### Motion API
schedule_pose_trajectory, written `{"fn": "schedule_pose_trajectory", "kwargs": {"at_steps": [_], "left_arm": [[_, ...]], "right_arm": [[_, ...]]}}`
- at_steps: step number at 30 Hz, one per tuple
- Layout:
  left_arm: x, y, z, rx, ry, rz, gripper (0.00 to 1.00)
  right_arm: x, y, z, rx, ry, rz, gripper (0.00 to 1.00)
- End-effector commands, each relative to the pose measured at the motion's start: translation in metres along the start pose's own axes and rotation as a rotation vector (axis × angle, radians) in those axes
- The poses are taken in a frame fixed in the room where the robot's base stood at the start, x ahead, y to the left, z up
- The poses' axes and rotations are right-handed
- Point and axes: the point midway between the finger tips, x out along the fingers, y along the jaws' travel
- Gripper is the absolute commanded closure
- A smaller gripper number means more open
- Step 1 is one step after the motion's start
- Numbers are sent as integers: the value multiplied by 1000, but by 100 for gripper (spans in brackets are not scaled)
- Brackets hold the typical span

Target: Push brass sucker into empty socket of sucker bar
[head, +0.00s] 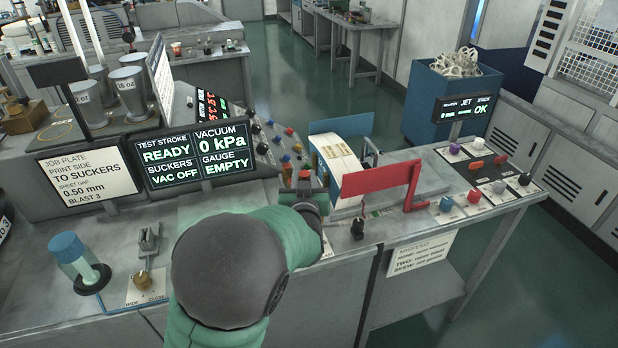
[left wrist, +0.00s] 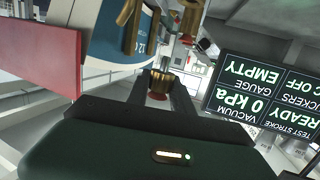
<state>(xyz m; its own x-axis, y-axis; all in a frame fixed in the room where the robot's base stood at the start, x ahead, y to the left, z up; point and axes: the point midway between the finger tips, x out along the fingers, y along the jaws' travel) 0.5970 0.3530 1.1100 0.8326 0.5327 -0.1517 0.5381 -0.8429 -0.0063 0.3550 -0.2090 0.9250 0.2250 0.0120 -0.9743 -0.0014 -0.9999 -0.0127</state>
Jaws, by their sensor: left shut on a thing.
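In the left wrist view, my left gripper (left wrist: 160,88) is shut on the brass sucker (left wrist: 162,79), which has a red lip on its near side. Just beyond it, several brass fittings (left wrist: 190,14) hang in a row at the top; they look like part of the sucker bar. The empty socket cannot be made out. I cannot tell whether the held sucker touches anything above it. In the head view, my left gripper (head: 308,190) is at the bench, left of the red panel; my own arm hides much of the area. My right gripper is not in view.
A red panel (head: 375,179) stands close on the right, with a blue and white curved part (head: 338,158) behind it. The display screens (head: 195,153) read vacuum 0 kPa and VAC OFF. Coloured knobs (head: 474,197) line the right bench.

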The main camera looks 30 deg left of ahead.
Motion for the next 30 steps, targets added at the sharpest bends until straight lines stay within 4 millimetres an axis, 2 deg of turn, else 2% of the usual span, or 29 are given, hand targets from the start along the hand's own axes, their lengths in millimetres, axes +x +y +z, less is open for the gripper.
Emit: {"fn": "schedule_pose_trajectory", "kwargs": {"at_steps": [1, 6, 12, 30], "left_arm": [[2, -2, 10, 0, 0, -2, 100], [2, 1, 30, 2, 2, -1, 100], [3, 6, 47, 7, 5, 0, 100], [5, 2, 49, 4, 3, 0, 100]], "right_arm": [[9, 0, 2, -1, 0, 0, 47], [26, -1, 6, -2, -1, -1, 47], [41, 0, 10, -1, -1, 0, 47], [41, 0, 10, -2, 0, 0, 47]]}}
